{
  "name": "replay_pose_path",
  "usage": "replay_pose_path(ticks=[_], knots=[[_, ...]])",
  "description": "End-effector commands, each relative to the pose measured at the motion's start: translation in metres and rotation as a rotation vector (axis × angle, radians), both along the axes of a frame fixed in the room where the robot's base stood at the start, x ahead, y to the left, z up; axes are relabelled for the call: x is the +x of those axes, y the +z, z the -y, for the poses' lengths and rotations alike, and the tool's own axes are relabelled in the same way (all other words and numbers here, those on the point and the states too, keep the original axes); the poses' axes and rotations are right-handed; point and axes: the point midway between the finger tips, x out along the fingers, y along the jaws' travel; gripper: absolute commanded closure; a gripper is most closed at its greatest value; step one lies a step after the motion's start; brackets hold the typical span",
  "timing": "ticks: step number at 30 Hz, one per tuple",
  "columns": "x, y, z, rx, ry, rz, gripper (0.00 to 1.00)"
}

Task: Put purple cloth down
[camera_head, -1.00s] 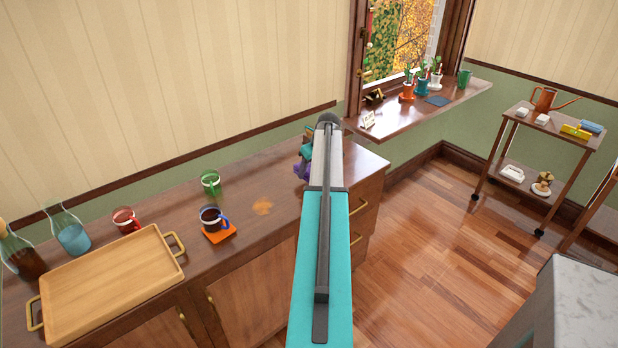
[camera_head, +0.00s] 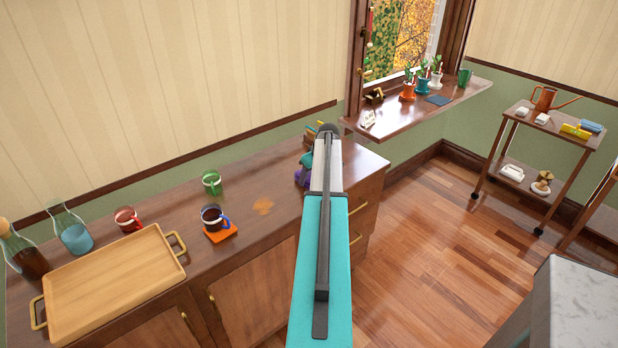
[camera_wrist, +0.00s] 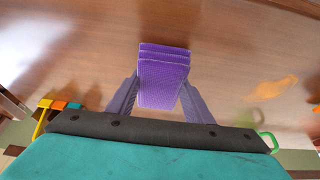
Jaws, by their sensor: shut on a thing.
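A folded purple cloth (camera_wrist: 163,82) is between the two fingers of my gripper (camera_wrist: 160,98) in the wrist view. The gripper is shut on it. The brown wooden cabinet top (camera_wrist: 220,45) lies beyond the cloth; I cannot tell whether the cloth touches it. In the head view a bit of the purple cloth (camera_head: 302,173) shows left of my arm, near the right end of the cabinet top (camera_head: 265,180). My arm hides most of the gripper and cloth there.
An orange stain (camera_head: 263,207) marks the cabinet top. A dark mug (camera_head: 211,218) on an orange coaster, a green mug (camera_head: 211,183), a red mug (camera_head: 127,219) and a wooden tray (camera_head: 112,285) stand to the left. Books (camera_head: 312,131) are behind my arm.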

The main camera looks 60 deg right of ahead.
Motion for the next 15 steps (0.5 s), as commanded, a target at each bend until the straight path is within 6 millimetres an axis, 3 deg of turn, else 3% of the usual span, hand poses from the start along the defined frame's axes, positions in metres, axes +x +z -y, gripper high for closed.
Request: replay_pose_path(ticks=[5,6,8,15], knots=[[-0.0003,-0.0038,0.0002,0.000,0.000,0.000,0.71],[-0.0002,-0.0028,0.0002,0.000,0.000,0.000,0.47],[-0.0003,-0.0028,0.0002,0.000,0.000,0.000,0.37],[-0.0005,-0.0028,0.0003,0.000,-0.001,0.000,0.35]])
